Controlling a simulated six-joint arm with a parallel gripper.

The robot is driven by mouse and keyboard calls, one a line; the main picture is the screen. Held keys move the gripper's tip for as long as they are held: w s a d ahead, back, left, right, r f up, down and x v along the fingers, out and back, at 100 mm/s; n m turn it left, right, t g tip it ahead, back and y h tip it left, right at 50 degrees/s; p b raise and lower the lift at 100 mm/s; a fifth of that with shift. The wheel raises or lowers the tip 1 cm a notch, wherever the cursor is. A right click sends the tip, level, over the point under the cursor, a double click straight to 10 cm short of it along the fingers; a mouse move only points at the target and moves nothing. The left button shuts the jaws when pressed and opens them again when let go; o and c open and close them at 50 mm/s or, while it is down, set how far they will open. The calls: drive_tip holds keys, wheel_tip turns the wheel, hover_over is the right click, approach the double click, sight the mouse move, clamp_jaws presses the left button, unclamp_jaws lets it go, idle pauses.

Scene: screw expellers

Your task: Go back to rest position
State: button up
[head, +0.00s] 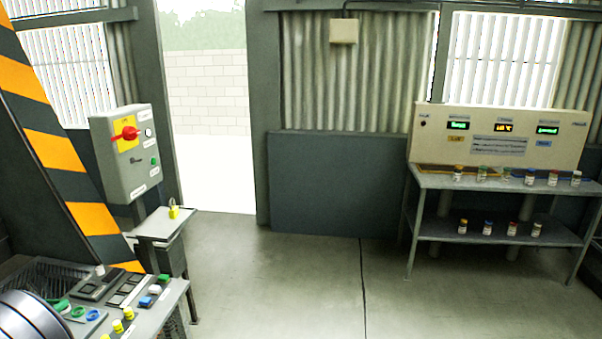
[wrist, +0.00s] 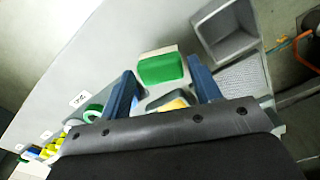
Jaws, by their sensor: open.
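My gripper (wrist: 161,72) shows in the wrist view with its two blue fingers apart. A green block (wrist: 162,68) on a pale base lies beyond and between the fingertips, and I cannot tell whether they touch it. A yellow piece (wrist: 174,105) shows partly between the fingers, nearer the dark palm. In the head view I cannot make out my gripper. The work table (head: 176,291) at the lower left carries small green, blue, white and yellow pieces.
A grey empty bin (wrist: 227,35) stands right of the green block. A control box with a red switch (head: 125,134) stands behind the table. A shelf bench (head: 500,181) with several small jars is at the right. The middle floor (head: 290,285) is clear.

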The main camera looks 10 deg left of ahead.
wheel_tip(320, 180, down, 2)
wheel_tip(320, 180, up, 11)
wheel_tip(320, 180, down, 12)
drive_tip(key=shift+d+f, duration=0.1)
drive_tip(key=r, duration=0.5)
drive_tip(key=shift+w+d+r, duration=0.1)
drive_tip(key=shift+w, duration=0.15)
drive_tip(key=w+d+r, duration=0.7)
drive_tip(key=w+d, duration=0.1)
drive_tip(key=w, duration=0.1)
drive_tip(key=w+d+f+m, duration=0.2)
drive_tip(key=w+d+m, duration=0.1)
drive_tip(key=w+d, duration=0.65)
drive_tip(key=w+d+f+m, duration=0.25)
drive_tip(key=w+d, duration=0.45)
drive_tip(key=w, duration=0.6)
drive_tip(key=w+d+f+m, duration=0.1)
drive_tip(key=w+d, duration=0.2)
drive_tip(key=d, duration=0.5)
drive_tip(key=w+d+f+m, duration=0.2)
drive_tip(key=w+d, duration=0.1)
drive_tip(key=d, duration=0.5)
drive_tip(key=w+d+f+m, duration=0.1)
drive_tip(key=w+d+m, duration=0.1)
drive_tip(key=d, duration=0.6)
drive_tip(key=shift+w+d+f, duration=0.15)
drive_tip(key=shift+w+d, duration=0.1)
drive_tip(key=shift+w, duration=0.65)
